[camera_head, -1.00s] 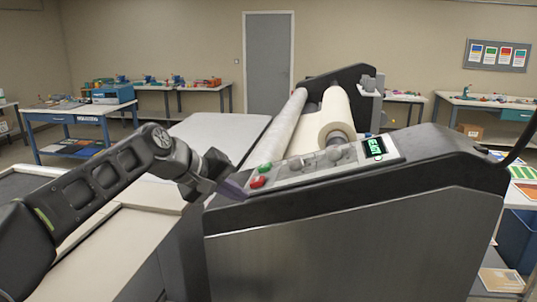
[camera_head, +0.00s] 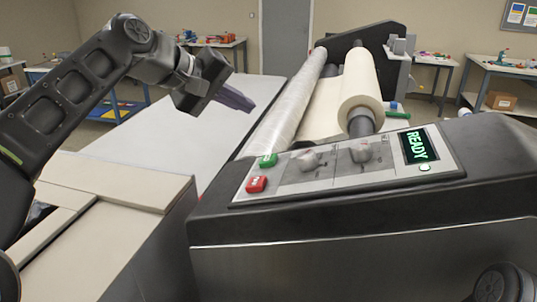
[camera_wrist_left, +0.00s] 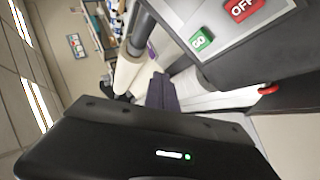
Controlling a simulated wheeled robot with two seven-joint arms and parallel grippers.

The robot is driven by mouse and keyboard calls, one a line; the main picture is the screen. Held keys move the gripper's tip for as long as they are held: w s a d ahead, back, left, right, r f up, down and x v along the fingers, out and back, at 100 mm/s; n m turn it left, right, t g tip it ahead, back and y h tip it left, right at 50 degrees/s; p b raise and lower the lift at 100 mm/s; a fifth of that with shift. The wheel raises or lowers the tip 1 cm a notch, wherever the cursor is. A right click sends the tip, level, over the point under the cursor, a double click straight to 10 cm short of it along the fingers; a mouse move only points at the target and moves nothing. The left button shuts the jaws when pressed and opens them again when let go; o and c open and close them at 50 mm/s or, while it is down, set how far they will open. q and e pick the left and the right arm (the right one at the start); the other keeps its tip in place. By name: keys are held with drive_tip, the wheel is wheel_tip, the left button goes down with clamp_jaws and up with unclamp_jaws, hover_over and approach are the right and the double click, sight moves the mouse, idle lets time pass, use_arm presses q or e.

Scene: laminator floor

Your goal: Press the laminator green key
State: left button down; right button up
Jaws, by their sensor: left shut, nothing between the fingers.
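The laminator's green key (camera_head: 268,160) sits at the left end of the control panel, just above the red key (camera_head: 256,184). In the left wrist view the green key (camera_wrist_left: 201,40) reads GO and the red key (camera_wrist_left: 243,8) reads OFF. My left gripper (camera_head: 248,104) is shut and empty, raised over the pale feed table, up and to the left of the green key and apart from it. Its dark purple fingers (camera_wrist_left: 161,92) also show in the left wrist view. My right gripper does not show.
The laminator body (camera_head: 370,260) fills the lower right, with two knobs on its panel. Film rollers (camera_head: 362,85) stand behind the panel. The pale feed table (camera_head: 190,140) is clear. Workbenches line the walls at the back.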

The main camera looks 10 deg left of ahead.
use_arm(q)
drive_tip(key=b, duration=0.7)
hover_over(268, 161)
drive_tip(key=a, duration=0.3)
drive_tip(key=f, duration=0.6)
drive_tip(key=shift+w+f, duration=0.35)
drive_tip(key=shift+w, duration=0.05)
drive_tip(key=shift+d+f+b, duration=0.4)
drive_tip(key=shift+f+b, duration=0.05)
drive_tip(key=shift+f, duration=0.4)
drive_tip(key=shift+f, duration=0.15)
drive_tip(key=shift+d+f, duration=0.1)
drive_tip(key=shift+f, duration=0.1)
